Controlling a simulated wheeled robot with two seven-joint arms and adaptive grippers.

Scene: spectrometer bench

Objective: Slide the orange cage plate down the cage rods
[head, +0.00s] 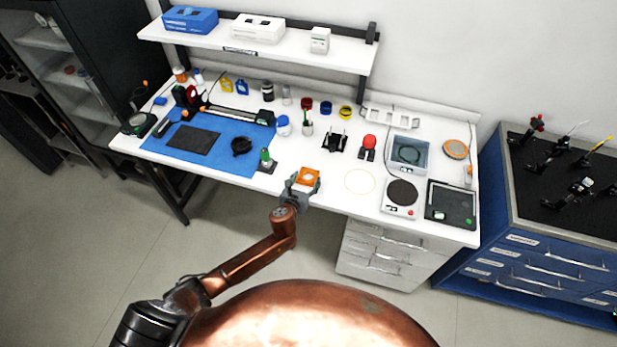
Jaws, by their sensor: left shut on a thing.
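The orange cage plate (308,176) is a small square with a pale round middle, at the front edge of the white bench. My left gripper (301,187) is shut on it from the near side. A small black fixture with upright parts (335,141) stands farther back and to the right, apart from the plate. It may carry the cage rods, but the rods are too small to make out for sure. My right gripper is not in view.
A green-topped item (266,159) stands left of the plate, near the blue mat (222,164). A red-knobbed item (368,145) stands right of the black fixture. A round-plate device (401,194) is farther right. The bench around the thin yellow ring (360,170) is clear.

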